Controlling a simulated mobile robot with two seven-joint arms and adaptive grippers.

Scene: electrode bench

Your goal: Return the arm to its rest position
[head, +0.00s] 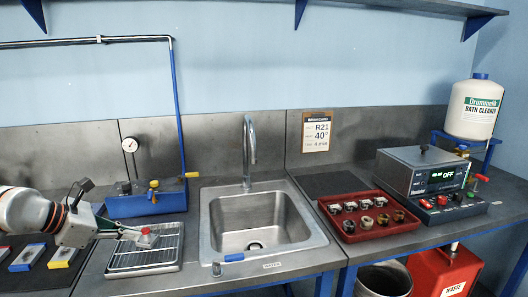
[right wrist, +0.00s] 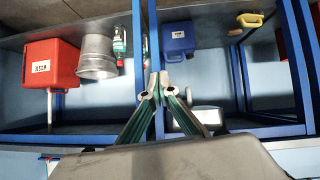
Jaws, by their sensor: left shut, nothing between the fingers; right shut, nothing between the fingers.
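My left arm comes in from the left in the head view. Its gripper (head: 134,231) is shut and empty, low over the wire rack (head: 150,262) on the bench. My right gripper (right wrist: 158,86) shows only in the right wrist view. Its fingertips are together with nothing between them, in front of the shelf space under a bench. The right arm is not in the head view.
Right of the rack are a sink (head: 254,222) with a tall tap (head: 249,150), a red tray (head: 368,222) of several cups, and a control box (head: 422,172). A blue pump unit (head: 146,203) stands behind the rack. Below are a red bin (right wrist: 50,62) and metal bucket (right wrist: 97,60).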

